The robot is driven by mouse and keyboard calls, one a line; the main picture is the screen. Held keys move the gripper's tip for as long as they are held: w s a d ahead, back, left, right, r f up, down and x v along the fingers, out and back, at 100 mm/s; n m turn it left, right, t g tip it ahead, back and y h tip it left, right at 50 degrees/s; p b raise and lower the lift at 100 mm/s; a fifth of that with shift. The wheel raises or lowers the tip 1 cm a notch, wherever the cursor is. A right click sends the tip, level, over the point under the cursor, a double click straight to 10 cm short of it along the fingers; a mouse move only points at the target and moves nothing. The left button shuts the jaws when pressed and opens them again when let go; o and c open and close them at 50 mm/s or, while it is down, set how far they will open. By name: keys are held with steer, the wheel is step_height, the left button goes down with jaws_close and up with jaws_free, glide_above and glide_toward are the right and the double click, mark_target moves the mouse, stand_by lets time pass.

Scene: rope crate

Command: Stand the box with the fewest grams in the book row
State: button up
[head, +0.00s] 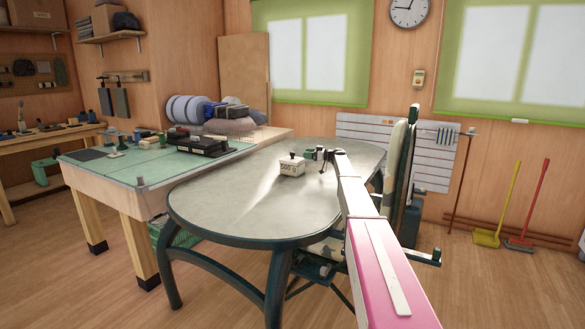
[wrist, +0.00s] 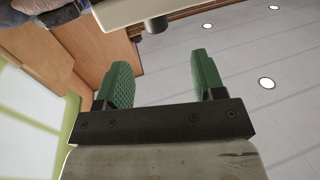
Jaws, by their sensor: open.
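A small pale box (head: 291,169) with a dark knob on top stands on the oval grey table (head: 225,205). Its front carries dark print that looks like a gram figure, too small to read surely. My gripper (head: 318,155) is just right of and behind the box in the head view, apart from it. In the wrist view my gripper (wrist: 159,82) shows two green ribbed fingers, open with nothing between them. That view looks upside down; a pale body with a dark knob, probably the box (wrist: 125,10), shows at its top edge. I cannot make out a book row or any other gram-marked box.
A green-topped workbench (head: 110,170) with a black case (head: 200,145) adjoins the table at left. Blue and grey round items (head: 190,108) lie behind it. An upright board-like item (head: 395,160) stands by the table's right end. The table's front and left are clear.

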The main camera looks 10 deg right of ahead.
mark_target(293, 153)
steer(key=x, duration=0.9)
steer(key=shift+w+f, duration=0.1)
steer(key=shift+w, duration=0.2)
jaws_close()
